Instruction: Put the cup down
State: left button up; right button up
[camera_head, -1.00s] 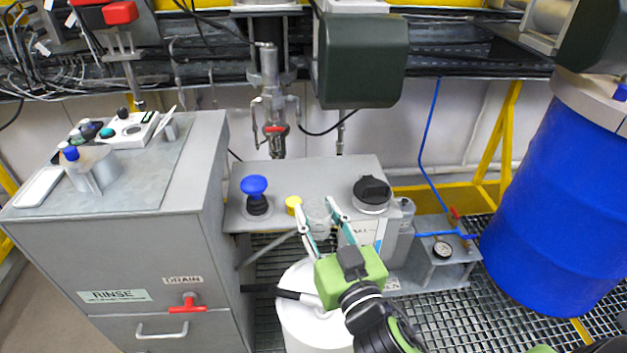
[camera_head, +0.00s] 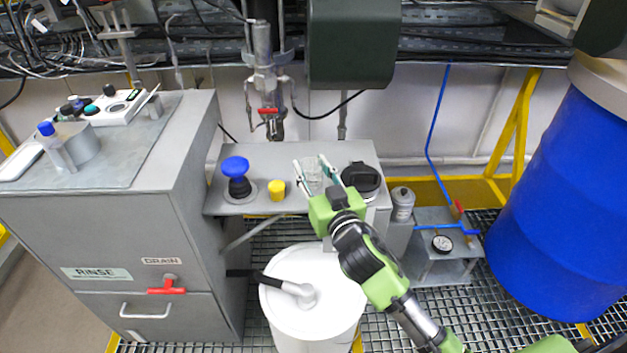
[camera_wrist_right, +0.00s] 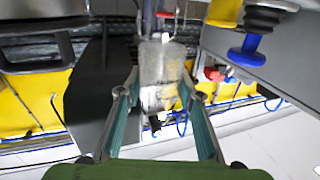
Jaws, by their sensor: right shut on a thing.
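The cup (camera_head: 313,177) is a small clear glass, held between the two fingers of my right gripper (camera_head: 311,162). The gripper is shut on it, over the grey metal shelf (camera_head: 222,205) in the middle. In the right wrist view the cup (camera_wrist_right: 162,72) shows as a frosted clear shape between the teal fingers of the gripper (camera_wrist_right: 159,82). I cannot tell whether its base touches the shelf. My left gripper is not in view.
On the shelf, a blue knob (camera_head: 236,168) and yellow button (camera_head: 277,190) stand left of the cup; a black-capped round fitting (camera_head: 361,178) stands close on its right. Below is a white lidded bucket (camera_head: 316,262). A blue drum (camera_head: 560,210) stands at right.

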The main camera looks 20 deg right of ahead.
aim_at(313, 181)
jog(key=shift+w+d+f, duration=0.2)
jog(key=shift+w+f, duration=0.25)
jog(key=shift+f, duration=0.1)
jog(key=shift+w+d+f, duration=0.2)
jog(key=shift+w+f, duration=0.2)
jog(key=shift+f, duration=0.15)
jog(key=f, duration=0.3)
jog(key=shift+w+d+f, duration=0.1)
jog(key=shift+w+d, duration=0.05)
jog(key=shift+w, duration=0.05)
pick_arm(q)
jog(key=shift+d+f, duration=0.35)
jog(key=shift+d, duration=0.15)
pick_arm(e)
jog(key=shift+f, duration=0.15)
jog(key=shift+f+b, duration=0.2)
jog(key=shift+b, duration=0.2)
jog(key=o, duration=0.7)
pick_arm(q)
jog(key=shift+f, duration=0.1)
pick_arm(e)
jog(key=shift+r, duration=0.15)
